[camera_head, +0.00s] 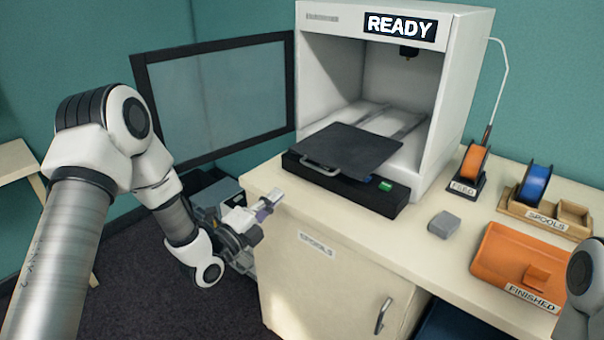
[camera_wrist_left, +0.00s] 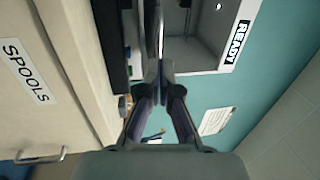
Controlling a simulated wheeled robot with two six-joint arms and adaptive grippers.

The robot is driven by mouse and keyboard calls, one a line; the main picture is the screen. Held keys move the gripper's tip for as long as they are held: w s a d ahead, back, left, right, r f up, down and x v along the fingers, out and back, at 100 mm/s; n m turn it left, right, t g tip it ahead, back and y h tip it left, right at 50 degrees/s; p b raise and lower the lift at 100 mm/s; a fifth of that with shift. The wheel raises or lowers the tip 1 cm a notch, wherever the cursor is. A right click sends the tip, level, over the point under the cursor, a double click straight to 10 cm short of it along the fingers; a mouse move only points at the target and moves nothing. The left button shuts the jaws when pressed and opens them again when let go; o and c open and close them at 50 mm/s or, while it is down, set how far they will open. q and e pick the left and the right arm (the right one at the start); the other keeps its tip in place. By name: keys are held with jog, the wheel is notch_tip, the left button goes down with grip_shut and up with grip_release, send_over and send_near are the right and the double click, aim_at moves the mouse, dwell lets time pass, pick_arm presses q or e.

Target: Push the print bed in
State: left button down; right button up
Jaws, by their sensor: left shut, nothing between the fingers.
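The print bed (camera_head: 345,148), a dark flat plate with a light front handle (camera_head: 321,167), sticks out of the front of the white 3D printer (camera_head: 460,100). It sits over the printer's black base (camera_head: 345,187). My left gripper (camera_head: 274,199) is shut and empty, in front of the table edge, to the left of and below the bed's handle, apart from it. In the left wrist view its closed fingers (camera_wrist_left: 160,88) point toward the printer, with the black base (camera_wrist_left: 110,45) beside them. My right gripper is outside the view; only part of its arm shows at the right edge.
The printer's dark-framed door (camera_head: 225,95) stands open to the left. A grey block (camera_head: 444,224), an orange FINISHED tray (camera_head: 500,260), a FEED spool (camera_head: 472,165) and a wooden spool holder (camera_head: 530,212) stand on the table. A cabinet (camera_head: 325,275) is below.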

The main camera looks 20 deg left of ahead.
pick_arm(q)
jog(key=p+x, duration=0.1)
jog(key=x, duration=0.9)
jog(key=shift+p, duration=0.4)
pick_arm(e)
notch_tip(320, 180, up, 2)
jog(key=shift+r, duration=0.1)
pick_arm(q)
jog(key=shift+d, duration=0.15)
